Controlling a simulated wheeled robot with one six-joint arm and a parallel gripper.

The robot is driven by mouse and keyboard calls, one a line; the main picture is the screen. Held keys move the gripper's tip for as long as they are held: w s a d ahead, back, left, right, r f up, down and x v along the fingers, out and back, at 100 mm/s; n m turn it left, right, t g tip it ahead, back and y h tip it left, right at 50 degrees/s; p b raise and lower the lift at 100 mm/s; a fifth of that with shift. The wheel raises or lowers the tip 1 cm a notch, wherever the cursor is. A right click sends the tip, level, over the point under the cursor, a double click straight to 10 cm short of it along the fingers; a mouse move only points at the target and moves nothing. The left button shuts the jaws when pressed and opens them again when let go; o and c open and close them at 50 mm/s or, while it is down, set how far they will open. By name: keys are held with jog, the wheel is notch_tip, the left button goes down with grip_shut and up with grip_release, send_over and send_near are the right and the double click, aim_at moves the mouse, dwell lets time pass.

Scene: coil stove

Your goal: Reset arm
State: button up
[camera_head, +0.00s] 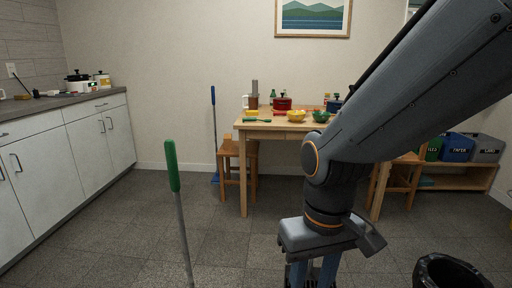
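My arm reaches in from the upper right of the head view and bends down at the middle right. My gripper (313,273) points downward at the bottom edge. Its two blue fingers run out of the picture, so their tips are hidden. I cannot tell whether it is open, shut or holding something.
A wooden table (258,127) with pots and bowls stands against the back wall. A green-handled pole (171,166) rises at the front left. A black bin (450,273) stands at the lower right. A counter (60,101) lines the left. Grey floor (110,235) lies open between.

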jog(key=s+d+r+m+p, duration=0.1)
jog(key=d+r+m+p, duration=0.2)
jog(key=d+r+p, duration=0.6)
notch_tip(320, 180, up, 2)
jog(key=p, duration=0.7)
jog(key=shift+d, duration=0.3)
jog(key=shift+d, duration=0.1)
